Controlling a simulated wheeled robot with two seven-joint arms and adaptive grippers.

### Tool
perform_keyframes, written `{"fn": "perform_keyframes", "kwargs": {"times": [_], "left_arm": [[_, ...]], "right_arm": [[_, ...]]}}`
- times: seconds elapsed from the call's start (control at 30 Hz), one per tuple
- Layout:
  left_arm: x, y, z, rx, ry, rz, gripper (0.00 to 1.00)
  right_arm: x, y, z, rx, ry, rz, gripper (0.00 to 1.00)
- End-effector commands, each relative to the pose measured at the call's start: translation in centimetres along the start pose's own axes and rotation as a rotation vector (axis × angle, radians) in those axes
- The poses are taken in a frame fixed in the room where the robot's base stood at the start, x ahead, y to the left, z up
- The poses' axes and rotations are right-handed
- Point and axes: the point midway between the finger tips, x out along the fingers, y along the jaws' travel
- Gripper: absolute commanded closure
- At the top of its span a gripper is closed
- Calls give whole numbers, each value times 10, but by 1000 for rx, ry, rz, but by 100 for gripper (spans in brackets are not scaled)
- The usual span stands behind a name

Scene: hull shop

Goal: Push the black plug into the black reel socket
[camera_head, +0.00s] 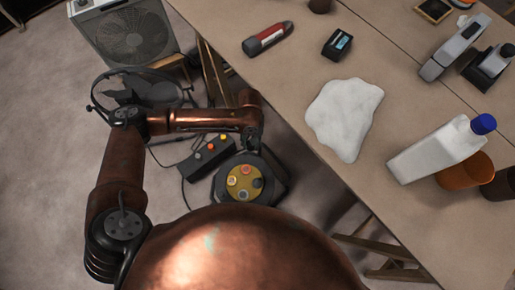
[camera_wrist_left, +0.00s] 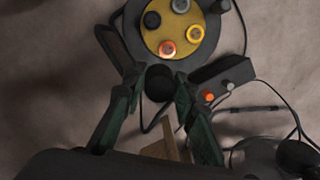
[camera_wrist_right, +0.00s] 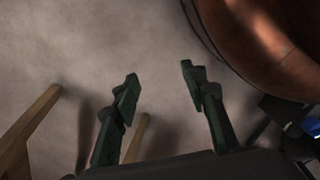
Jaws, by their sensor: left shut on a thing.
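The reel shows a yellow face with coloured sockets in the head view (camera_head: 243,183) and at the top of the left wrist view (camera_wrist_left: 146,40). Its black socket (camera_wrist_left: 151,19) is on the left of the face there, beside grey, yellow and orange-red ones. My left gripper (camera_head: 251,138) is above the reel's far edge. It is shut on a dark round thing, which looks like the black plug (camera_wrist_left: 158,83); the plug is apart from the black socket in the picture. My right gripper (camera_wrist_right: 160,78) is open and empty, above the floor, and hidden in the head view.
A black box with coloured buttons (camera_head: 208,155) lies beside the reel, with cables around. A fan (camera_head: 128,38) stands at the back left. The workbench (camera_head: 290,80) fills the right, its wooden legs near the reel. Bare floor (camera_head: 45,170) lies at left.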

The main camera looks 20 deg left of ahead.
Motion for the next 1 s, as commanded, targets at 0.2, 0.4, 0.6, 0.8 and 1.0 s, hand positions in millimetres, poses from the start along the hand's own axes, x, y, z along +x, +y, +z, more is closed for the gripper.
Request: {"fn": "perform_keyframes", "kwargs": {"times": [0.2,0.4,0.6,0.8,1.0], "left_arm": [[92,16,15,-23,-6,2,95],[163,27,36,-12,-3,2,95],[202,34,53,9,-1,-1,95],[211,35,56,15,1,-1,95],[211,35,56,15,1,-1,95]], "right_arm": [[9,0,12,3,-7,1,60],[16,6,15,-1,-4,8,60],[20,15,16,-8,-4,19,60],[22,18,22,-9,-8,22,60],[22,15,22,-8,-9,19,60]]}}
